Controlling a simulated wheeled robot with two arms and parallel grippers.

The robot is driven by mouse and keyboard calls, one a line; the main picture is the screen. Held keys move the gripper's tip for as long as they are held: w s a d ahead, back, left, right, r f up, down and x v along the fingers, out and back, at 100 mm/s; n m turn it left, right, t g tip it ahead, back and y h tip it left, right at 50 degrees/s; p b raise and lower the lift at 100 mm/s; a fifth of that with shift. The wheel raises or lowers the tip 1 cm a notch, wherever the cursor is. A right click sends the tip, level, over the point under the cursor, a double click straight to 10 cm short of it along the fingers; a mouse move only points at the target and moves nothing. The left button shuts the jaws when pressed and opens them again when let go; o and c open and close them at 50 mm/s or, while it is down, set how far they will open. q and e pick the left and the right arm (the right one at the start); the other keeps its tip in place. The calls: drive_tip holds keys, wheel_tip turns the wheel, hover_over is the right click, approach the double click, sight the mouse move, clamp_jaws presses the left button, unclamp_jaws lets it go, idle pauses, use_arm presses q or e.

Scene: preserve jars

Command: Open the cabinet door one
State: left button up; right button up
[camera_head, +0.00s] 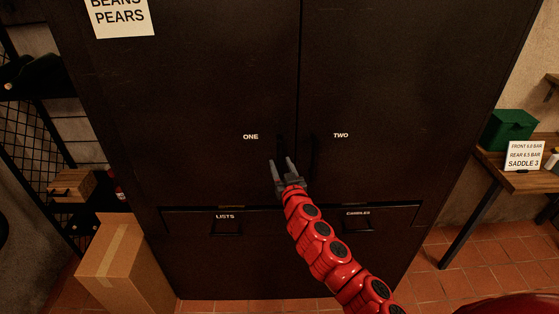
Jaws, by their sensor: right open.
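The dark cabinet's left door, marked ONE (200,90), is shut flush beside the right door, marked TWO (400,90). A dark vertical handle (282,146) shows faintly on door ONE near the centre seam, partly hidden by the gripper. Door TWO has a similar dark handle (315,155). My right gripper (281,161) is open, its two grey fingers pointing up at the lower part of door ONE's handle. I cannot tell whether they touch it or stand around it. My left gripper is not in view.
Below the doors are drawers LISTS (190,222) and CANDLES (390,217). A cardboard box (125,262) stands at the lower left, near door ONE's side. A wooden table (520,180) with a green box (508,130) is at the right.

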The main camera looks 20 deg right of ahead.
drive_tip(key=shift+w, duration=0.85)
clamp_jaws()
idle(1.0)
